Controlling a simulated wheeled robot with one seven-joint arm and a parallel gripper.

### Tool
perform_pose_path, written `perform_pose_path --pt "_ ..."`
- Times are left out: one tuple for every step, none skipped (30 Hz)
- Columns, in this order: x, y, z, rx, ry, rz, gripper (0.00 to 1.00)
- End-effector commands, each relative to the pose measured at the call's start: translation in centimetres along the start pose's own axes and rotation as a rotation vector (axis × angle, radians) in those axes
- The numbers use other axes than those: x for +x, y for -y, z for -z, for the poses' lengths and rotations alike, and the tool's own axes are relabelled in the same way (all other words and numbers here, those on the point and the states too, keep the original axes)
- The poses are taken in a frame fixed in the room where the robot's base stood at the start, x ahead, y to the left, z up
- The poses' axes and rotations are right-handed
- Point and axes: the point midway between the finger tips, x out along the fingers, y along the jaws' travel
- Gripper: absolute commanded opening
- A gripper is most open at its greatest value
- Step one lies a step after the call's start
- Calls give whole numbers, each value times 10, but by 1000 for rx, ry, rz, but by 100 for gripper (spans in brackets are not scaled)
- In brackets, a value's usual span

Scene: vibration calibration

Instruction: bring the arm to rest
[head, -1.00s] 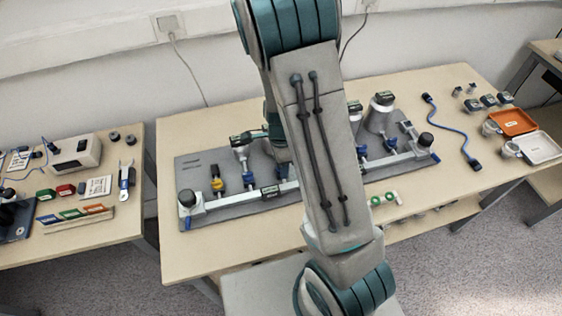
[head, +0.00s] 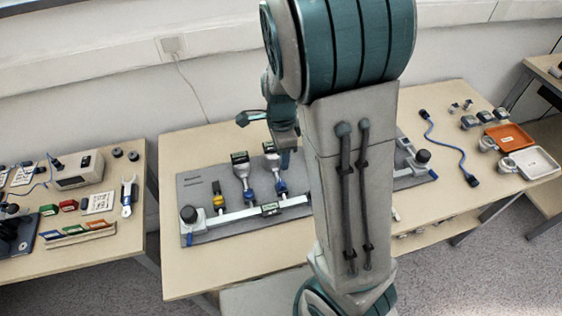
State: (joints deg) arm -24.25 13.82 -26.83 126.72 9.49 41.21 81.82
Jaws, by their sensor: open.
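My arm (head: 352,190) rises through the middle of the head view, with its large teal joint at the top. My gripper (head: 287,154) shows small and partly hidden behind the arm, above the grey mat's fixture. It is open, and I see nothing held in it. Its height above the fixture and the shape of its fingertips are hard to tell.
The grey mat (head: 196,200) on the middle table carries a white rail (head: 238,215) with several upright fittings; my arm hides its right part. A blue cable (head: 448,146), orange tray (head: 510,136) and white tray (head: 536,161) lie to the right. A second table (head: 90,240) stands left.

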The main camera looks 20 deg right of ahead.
Motion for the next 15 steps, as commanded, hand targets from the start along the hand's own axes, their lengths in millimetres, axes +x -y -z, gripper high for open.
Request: perform_pose_path --pt "-6 0 0 -2 0 2 50" --pt "-8 0 0 -2 0 2 50" --pt "-10 0 0 -1 0 1 50" --pt "-12 0 0 0 0 1 50" --pt "-12 0 0 0 0 1 50" --pt "-13 0 0 0 0 0 50" --pt "-13 0 0 1 -1 0 50" --pt "-14 0 0 1 -1 0 50" --pt "-13 0 0 1 -1 0 50" --pt "-13 0 0 1 -1 0 50" --pt "-13 0 0 1 -1 0 50" --pt "-13 0 0 0 -1 0 50" --pt "-13 0 0 0 -1 0 50" --pt "-13 0 0 0 -1 0 50" --pt "-13 0 0 0 -1 0 50"
